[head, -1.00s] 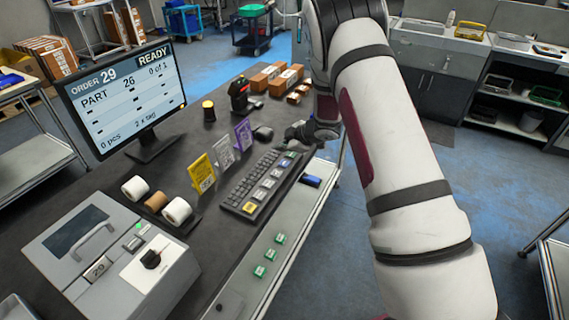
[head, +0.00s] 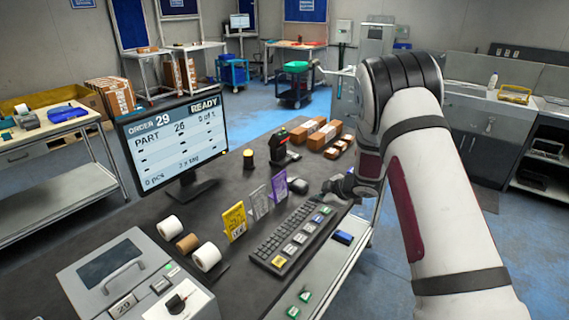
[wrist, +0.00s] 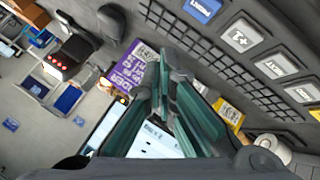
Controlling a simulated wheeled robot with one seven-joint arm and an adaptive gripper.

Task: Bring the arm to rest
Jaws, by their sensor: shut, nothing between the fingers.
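My arm reaches in from the right in the head view. My gripper (head: 338,188) hangs over the right edge of the bench, just past the far end of the keyboard (head: 297,235). In the wrist view the gripper (wrist: 172,62) shows its greenish fingers closed with nothing held. Beyond the fingers there are a purple card (wrist: 132,70), a yellow card (wrist: 228,112) and part of the monitor screen (wrist: 150,140). The keyboard also shows at the upper right of the wrist view (wrist: 215,60).
The monitor (head: 175,145) reads READY, order 29. Card stands, label rolls (head: 205,256), a grey printer-like machine (head: 125,275), a scanner (head: 279,148) and brown boxes (head: 320,132) stand on the dark bench. Blue floor lies open beyond the bench.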

